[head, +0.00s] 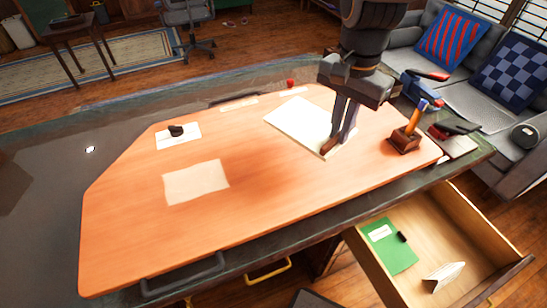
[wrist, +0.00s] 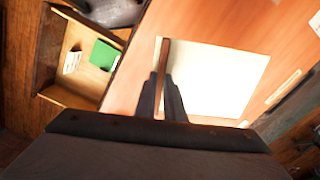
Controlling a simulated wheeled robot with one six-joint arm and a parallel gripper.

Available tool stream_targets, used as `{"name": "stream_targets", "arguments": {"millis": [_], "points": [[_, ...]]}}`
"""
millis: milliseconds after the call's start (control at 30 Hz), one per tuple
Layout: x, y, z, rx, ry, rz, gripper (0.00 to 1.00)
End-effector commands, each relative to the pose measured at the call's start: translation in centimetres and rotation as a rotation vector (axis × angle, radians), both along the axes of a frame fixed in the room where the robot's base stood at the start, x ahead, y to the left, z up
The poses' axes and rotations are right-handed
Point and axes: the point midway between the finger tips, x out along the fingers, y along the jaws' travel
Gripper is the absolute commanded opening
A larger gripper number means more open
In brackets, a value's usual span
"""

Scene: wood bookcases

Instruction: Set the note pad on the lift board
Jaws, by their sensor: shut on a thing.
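The note pad (head: 296,119) is a large white pad with a brown strip along its near right edge. It lies flat on, or just above, the orange board (head: 255,215), which I take as the lift board; any gap is too small to tell. My gripper (head: 338,143) points down at the pad's near right edge. It is shut on the brown strip, which shows between the fingers in the wrist view (wrist: 162,85). The white pad (wrist: 218,80) stretches to the right there. The fingers hide part of that edge.
A pen holder (head: 404,140) stands right of my gripper. A white sheet (head: 196,182) and a small card with a dark object (head: 177,131) lie on the board's left. An open drawer (head: 455,235) at front right holds a green folder (head: 388,247). The board's front middle is clear.

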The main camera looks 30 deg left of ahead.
Motion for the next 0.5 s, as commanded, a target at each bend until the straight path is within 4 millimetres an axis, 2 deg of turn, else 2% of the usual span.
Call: {"name": "stream_targets", "arguments": {"millis": [267, 500], "points": [[0.3, -0.2, -1.4, -0.001, 0.001, -0.005, 0.00], [0.2, -0.3, -5.2, -0.002, 0.004, -0.006, 0.00]]}}
